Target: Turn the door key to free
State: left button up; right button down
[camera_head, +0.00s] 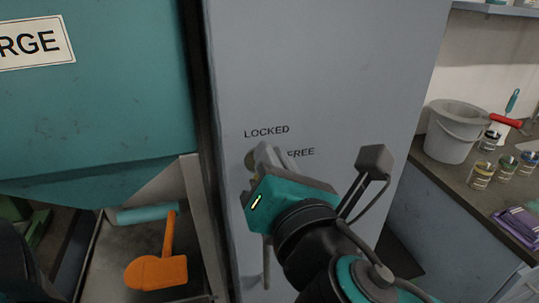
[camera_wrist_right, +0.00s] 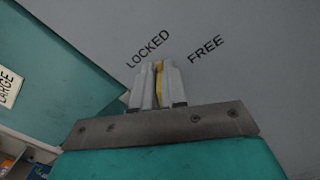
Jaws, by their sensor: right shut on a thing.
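The grey door (camera_head: 320,60) carries the printed words LOCKED (camera_head: 266,131) and FREE (camera_head: 301,153). A brass-coloured round part (camera_head: 250,160) of the lock shows just below LOCKED. My right gripper (camera_head: 264,156) is at the lock, its fingers against the door area. In the right wrist view the gripper (camera_wrist_right: 158,70) is shut on the key (camera_wrist_right: 159,82), a thin yellow strip between the fingers. The fingers hide most of the key, so I cannot tell its exact turn. LOCKED (camera_wrist_right: 148,50) and FREE (camera_wrist_right: 205,49) lie just beyond the fingertips. My left gripper is not in view.
A teal machine body (camera_head: 100,100) stands left of the door. Below it, an orange mallet-like tool (camera_head: 157,270) lies in a metal tray (camera_head: 112,262). At right, a bench (camera_head: 460,185) holds a grey bucket (camera_head: 452,135), several small jars and a purple cloth-like item (camera_head: 519,224).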

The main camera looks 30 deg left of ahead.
jog(key=m+p, duration=0.1)
jog(key=m, duration=0.3)
jog(key=f+m+p, duration=0.1)
jog(key=m, duration=0.3)
jog(key=m+p, duration=0.1)
jog(key=m, duration=0.2)
jog(key=shift+w+d+f+m, duration=0.35)
jog(key=shift+w+f+m, duration=0.05)
dwell(0.3)
jog(key=c, duration=1.3)
grip_release()
jog(key=shift+p, duration=0.3)
jog(key=shift+o, duration=0.2)
jog(key=shift+s, duration=0.1)
jog(key=v, duration=1.2)
jog(key=shift+s+d+b, duration=0.15)
jog(key=shift+d+b, duration=0.2)
jog(key=shift+b, duration=0.05)
